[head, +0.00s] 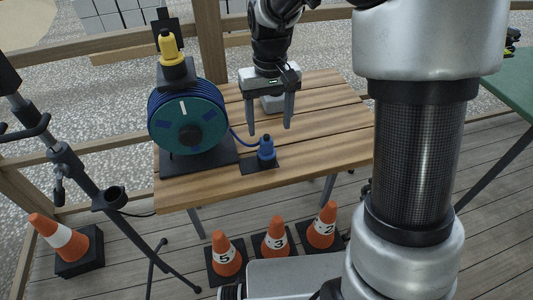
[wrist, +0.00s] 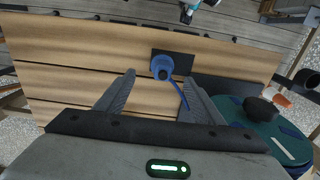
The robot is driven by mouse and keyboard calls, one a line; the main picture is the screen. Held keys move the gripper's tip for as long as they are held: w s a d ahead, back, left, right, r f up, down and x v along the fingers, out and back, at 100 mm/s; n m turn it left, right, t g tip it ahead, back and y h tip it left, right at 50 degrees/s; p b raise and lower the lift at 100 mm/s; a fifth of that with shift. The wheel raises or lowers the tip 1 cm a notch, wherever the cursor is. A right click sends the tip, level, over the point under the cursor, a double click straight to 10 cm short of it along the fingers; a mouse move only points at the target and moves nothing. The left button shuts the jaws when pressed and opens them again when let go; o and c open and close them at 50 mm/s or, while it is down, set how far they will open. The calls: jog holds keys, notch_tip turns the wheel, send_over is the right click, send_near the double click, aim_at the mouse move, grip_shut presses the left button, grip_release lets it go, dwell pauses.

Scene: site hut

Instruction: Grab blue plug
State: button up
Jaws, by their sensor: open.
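The blue plug (head: 266,150) stands upright on a small dark pad (head: 258,166) near the front edge of the wooden table (head: 320,120). A blue cable runs from it toward the reel. My gripper (head: 269,128) is open and empty, pointing down above the table, behind and above the plug. In the wrist view the plug (wrist: 162,67) lies beyond the fingertips of my gripper (wrist: 163,85), roughly centred between them, and nothing is between the fingers.
A teal cable reel (head: 190,130) stands on the table left of the plug, with a yellow plug-like piece (head: 170,46) on top. Several numbered orange cones (head: 275,240) stand on the floor before the table. A tripod stand (head: 85,185) is at left. The table's right side is clear.

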aim_at(266, 139)
jog(key=f, duration=0.3)
jog(key=f+b, duration=0.1)
jog(key=f, duration=0.4)
jog(key=shift+w+a+f+b, duration=0.15)
jog(key=shift+a+f+b, duration=0.2)
jog(key=shift+f, duration=0.05)
jog(key=shift+c, duration=0.3)
jog(key=c, duration=1.2)
jog(key=shift+r, duration=0.1)
